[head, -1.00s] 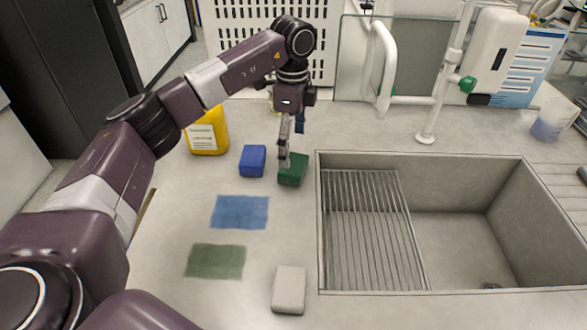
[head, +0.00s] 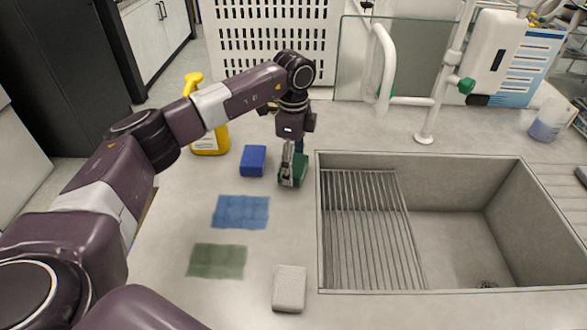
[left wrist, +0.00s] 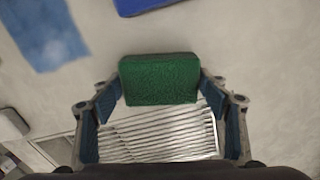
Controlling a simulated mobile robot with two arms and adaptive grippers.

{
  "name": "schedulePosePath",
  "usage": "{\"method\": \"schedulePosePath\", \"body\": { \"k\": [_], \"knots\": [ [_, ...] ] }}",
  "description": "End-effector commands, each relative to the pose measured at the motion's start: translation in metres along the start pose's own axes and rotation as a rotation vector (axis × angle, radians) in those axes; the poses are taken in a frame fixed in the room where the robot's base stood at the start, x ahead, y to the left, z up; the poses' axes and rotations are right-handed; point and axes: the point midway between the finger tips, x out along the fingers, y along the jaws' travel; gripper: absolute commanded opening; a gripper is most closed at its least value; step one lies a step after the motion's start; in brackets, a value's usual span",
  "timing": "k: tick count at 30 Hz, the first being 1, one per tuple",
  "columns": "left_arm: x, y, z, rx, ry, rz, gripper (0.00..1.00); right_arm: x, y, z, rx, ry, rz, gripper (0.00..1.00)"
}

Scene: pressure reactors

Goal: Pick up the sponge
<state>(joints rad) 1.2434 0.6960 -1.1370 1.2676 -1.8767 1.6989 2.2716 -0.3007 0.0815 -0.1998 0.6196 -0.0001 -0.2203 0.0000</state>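A green sponge (head: 299,172) lies on the counter just left of the sink, and it also fills the middle of the left wrist view (left wrist: 160,82). My left gripper (head: 288,180) is low at this sponge and partly covers it in the head view. In the left wrist view my left gripper (left wrist: 161,92) is open, with one finger on each side of the sponge and narrow gaps showing. A blue sponge (head: 253,161) lies to the left, and a pale grey sponge (head: 289,288) lies at the front. My right gripper is not in view.
The sink (head: 460,245) with a metal rack (head: 372,230) is close on the right. A blue cloth (head: 240,212) and a green cloth (head: 217,260) lie flat to the left. A yellow bottle (head: 209,140) stands behind. A white crate (head: 270,40) is at the back.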

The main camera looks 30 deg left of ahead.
Motion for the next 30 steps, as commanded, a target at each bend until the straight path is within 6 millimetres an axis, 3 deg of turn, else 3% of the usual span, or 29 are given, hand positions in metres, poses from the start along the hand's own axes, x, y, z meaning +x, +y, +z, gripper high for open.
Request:
{"method": "schedulePosePath", "body": {
  "k": [11,17,23,30],
  "knots": [
    [-0.003,0.0,0.0,0.001,0.001,-0.001,0.52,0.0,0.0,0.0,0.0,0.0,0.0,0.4],
    [-0.021,-0.001,-0.001,0.001,0.002,-0.003,0.52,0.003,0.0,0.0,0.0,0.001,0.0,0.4],
    [-0.066,-0.002,-0.001,0.001,0.004,-0.007,0.52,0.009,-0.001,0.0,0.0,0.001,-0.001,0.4],
    [-0.138,-0.001,-0.001,0.0,0.002,-0.005,0.52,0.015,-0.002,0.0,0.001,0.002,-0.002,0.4]
  ]
}}
